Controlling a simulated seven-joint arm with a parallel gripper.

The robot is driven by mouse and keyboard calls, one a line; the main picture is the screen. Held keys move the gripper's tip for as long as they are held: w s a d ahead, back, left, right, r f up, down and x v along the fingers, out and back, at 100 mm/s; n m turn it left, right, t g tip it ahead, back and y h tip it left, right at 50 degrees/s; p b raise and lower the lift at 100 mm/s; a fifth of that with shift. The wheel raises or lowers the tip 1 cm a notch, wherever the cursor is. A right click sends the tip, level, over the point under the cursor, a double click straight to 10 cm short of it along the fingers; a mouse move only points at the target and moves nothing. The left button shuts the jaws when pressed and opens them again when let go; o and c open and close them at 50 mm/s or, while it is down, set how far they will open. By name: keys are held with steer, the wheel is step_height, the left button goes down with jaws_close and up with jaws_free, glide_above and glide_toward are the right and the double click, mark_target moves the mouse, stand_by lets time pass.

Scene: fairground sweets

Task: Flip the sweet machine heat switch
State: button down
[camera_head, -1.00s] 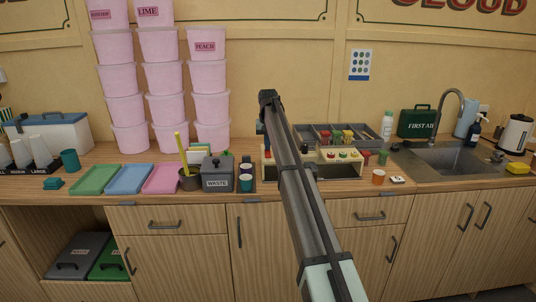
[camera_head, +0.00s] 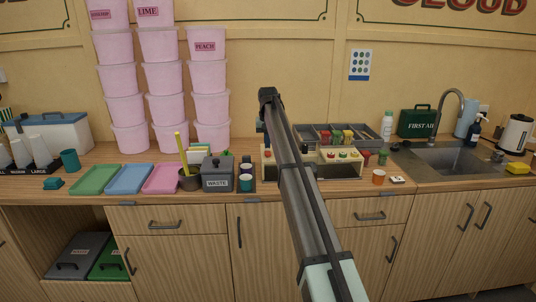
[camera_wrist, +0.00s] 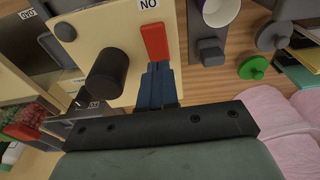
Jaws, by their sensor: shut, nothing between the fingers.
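The heat switch looks to be the red rocker (camera_wrist: 154,42) on a cream panel (camera_wrist: 100,25) in the wrist view. A label at the panel's edge, partly cut off, reads like ON turned round. A large black knob (camera_wrist: 107,73) is left of the switch. My gripper (camera_wrist: 157,68) is shut and empty, its blue fingertips at the near end of the red switch. I cannot tell whether they touch it.
Pink tubs (camera_head: 212,107) are stacked at the back left.

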step_height(320, 180, up, 6)
steer(key=shift+f, duration=0.25)
stand_by(0.5)
